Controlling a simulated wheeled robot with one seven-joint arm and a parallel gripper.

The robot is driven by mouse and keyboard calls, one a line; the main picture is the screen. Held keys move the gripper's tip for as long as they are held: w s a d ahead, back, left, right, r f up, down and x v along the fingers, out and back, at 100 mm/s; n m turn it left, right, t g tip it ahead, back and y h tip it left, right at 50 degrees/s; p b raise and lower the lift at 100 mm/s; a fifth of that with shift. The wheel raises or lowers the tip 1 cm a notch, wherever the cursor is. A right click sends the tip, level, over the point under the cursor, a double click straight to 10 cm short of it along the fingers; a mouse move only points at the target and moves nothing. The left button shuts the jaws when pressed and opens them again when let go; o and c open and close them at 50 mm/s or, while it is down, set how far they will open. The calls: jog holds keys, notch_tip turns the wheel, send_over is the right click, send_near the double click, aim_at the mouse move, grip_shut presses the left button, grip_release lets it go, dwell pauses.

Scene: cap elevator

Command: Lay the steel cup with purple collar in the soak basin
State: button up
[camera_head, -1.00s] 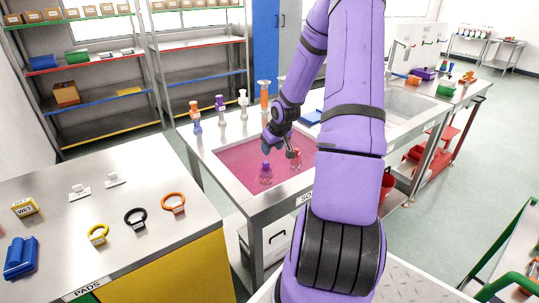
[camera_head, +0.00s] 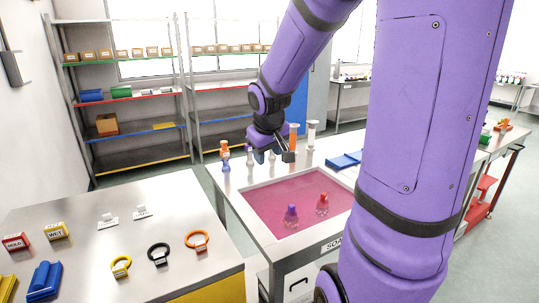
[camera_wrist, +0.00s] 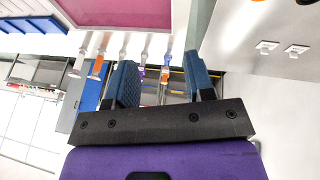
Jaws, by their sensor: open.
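A slim steel-looking piece with a purple top (camera_head: 249,155) stands in the row on the counter behind the basin, partly near my gripper's left finger. Another piece with a purple top (camera_head: 291,215) stands upright in the pink liquid of the soak basin (camera_head: 262,243); its body is tinted, so I cannot tell its material. My gripper (camera_head: 273,157) is above the back edge of the basin, beside the row. In the wrist view my gripper (camera_wrist: 160,64) has its two blue fingers wide apart with nothing held; row pieces show beyond them.
A red-topped piece (camera_head: 322,204) also stands in the basin. Orange-topped (camera_head: 225,155), orange (camera_head: 293,138) and pale (camera_head: 312,134) pieces stand along the row. A blue tray (camera_head: 344,160) lies to the right. The left table holds rings and pads.

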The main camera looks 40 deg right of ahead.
jog(key=s+a+r+y, duration=0.1)
jog(key=s+a+r, duration=0.4)
jog(key=s+a, duration=0.3)
jog(key=s+a+r+n+t+y, duration=0.1)
jog(key=s+a+r, duration=0.4)
jog(key=s+a, duration=0.2)
jog(key=s, duration=0.2)
jog(key=shift+s+a+t+y, duration=0.3)
jog(key=shift+s+a+y, duration=0.05)
jog(key=shift+a+y, duration=0.05)
jog(key=shift+d, duration=0.1)
